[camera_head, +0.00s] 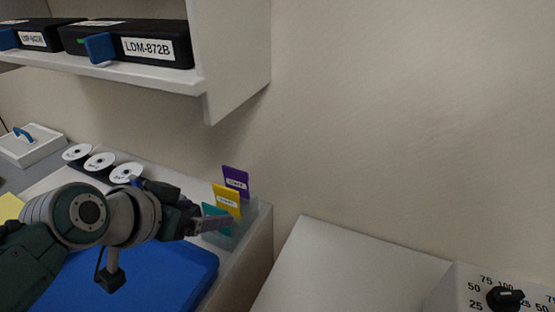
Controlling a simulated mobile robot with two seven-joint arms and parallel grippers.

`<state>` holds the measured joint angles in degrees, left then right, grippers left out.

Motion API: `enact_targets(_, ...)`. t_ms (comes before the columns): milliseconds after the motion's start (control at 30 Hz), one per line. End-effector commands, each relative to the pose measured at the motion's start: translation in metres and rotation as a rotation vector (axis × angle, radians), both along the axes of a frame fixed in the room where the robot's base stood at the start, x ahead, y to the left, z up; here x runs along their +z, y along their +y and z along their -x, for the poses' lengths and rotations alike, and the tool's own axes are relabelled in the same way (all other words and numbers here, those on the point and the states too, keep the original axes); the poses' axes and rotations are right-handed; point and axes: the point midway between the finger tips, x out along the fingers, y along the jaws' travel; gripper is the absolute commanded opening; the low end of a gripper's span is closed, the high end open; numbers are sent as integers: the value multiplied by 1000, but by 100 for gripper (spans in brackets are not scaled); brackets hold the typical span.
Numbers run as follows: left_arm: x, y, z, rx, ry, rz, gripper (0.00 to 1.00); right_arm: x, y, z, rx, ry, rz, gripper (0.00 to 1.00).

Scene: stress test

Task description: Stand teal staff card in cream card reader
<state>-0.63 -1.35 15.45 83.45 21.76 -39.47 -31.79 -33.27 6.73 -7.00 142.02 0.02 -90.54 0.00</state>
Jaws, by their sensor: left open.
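The teal staff card (211,211) stands at the front of a row of cards at the right end of the bench, partly hidden by my gripper. My left gripper (217,224) is open, with its fingers in front of the teal card's lower part. I cannot tell whether they touch the card. I cannot make out a cream card reader in this view. My right gripper is not in view.
A yellow card (227,201) and a purple card (236,181) stand just behind, in a pale holder (243,234). A blue mat (170,285) lies below my arm. A shelf (150,78) overhangs the bench. A dial box (470,298) is at bottom right.

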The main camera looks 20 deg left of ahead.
Motion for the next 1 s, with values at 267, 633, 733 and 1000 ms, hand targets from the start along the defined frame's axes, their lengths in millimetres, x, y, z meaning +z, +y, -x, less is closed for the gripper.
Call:
enact_targets(267, -16, -1, -16, -1, 0, -1, 91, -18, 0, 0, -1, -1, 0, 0)
enact_targets(633, -16, -1, -18, -1, 0, -1, 88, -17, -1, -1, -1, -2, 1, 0)
enact_targets(733, -16, -1, -18, -1, 0, -1, 83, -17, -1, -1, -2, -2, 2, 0)
enact_targets(1000, -16, -1, -18, -1, 0, 0, 68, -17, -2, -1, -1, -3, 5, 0)
